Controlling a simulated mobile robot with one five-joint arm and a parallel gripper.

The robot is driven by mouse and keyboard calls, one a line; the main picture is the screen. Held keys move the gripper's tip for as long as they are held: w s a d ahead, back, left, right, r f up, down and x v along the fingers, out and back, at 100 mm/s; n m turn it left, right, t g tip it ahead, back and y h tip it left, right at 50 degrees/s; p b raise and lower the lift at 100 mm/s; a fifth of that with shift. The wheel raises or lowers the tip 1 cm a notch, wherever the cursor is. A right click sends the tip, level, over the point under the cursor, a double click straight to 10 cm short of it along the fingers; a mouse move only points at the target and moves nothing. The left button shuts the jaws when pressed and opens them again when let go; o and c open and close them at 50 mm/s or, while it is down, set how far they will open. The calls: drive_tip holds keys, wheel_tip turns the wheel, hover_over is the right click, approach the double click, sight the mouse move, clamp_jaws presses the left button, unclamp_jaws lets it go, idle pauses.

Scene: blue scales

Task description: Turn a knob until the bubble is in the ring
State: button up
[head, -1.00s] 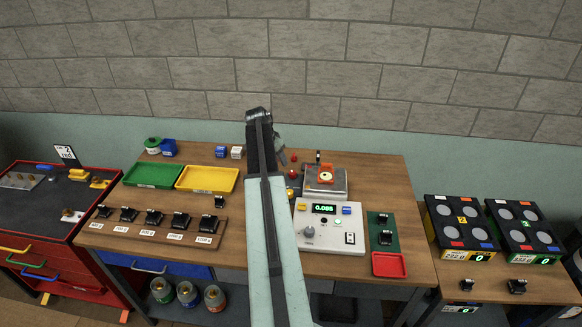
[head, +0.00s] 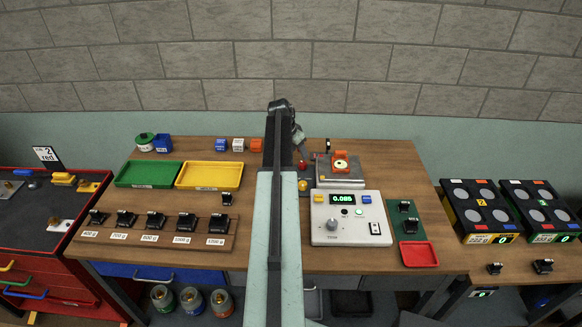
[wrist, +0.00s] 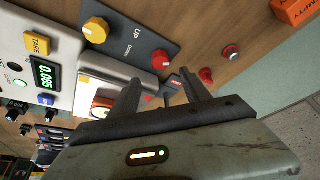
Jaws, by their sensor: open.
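The bubble is too small to tell. A yellow knob (wrist: 95,30) and a red knob (wrist: 160,60) are on a dark plate marked UP and DOWN. In the head view my arm partly hides the knobs. My gripper (wrist: 160,92) is open and empty, its fingers apart from the knobs.
A white control box (head: 350,217) with a green display reading about 0.085 stands in front of the scale. Green (head: 148,174) and yellow trays (head: 209,175) are left of my arm. Black weights (head: 155,220) line the front left.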

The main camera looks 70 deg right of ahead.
sight(303, 163)
drive_tip(key=b+x, duration=0.7)
drive_tip(key=x, duration=0.1)
drive_tip(key=shift+w+f, duration=0.2)
drive_tip(key=shift+a+r, duration=0.1)
